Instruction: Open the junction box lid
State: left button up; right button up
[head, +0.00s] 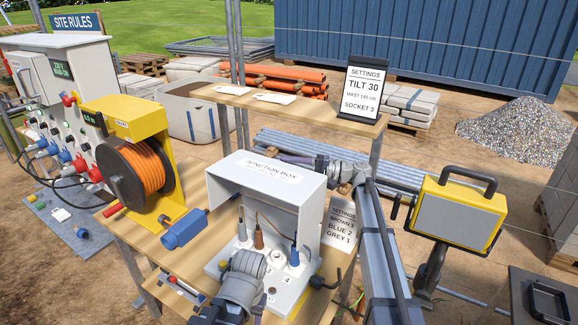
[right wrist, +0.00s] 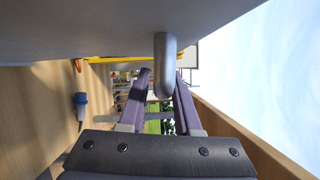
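The white junction box (head: 286,288) stands on the wooden bench. Its hood-like lid (head: 313,215), labelled JUNCTION BOX, is raised, and the front is open on wires and numbered sockets. My right gripper (head: 297,160) reaches in from the right behind the lid, its fingertips partly hidden by it. In the right wrist view, a grey bar handle (right wrist: 165,65) hangs from the lid's grey surface. It sits closely between the purple fingers of my right gripper (right wrist: 163,78), which appear shut on it. My left gripper (head: 212,314) is low before the box; its fingers are not clear.
A yellow cable reel (head: 140,172) and a blue plug (head: 184,230) are left of the box. A settings card (head: 340,223) stands right of it, and another sign (head: 362,92) is on the shelf behind. A yellow-framed case (head: 457,212) is at right.

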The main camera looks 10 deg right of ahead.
jog(key=shift+o, duration=1.2)
jog(key=shift+s+a, duration=0.1)
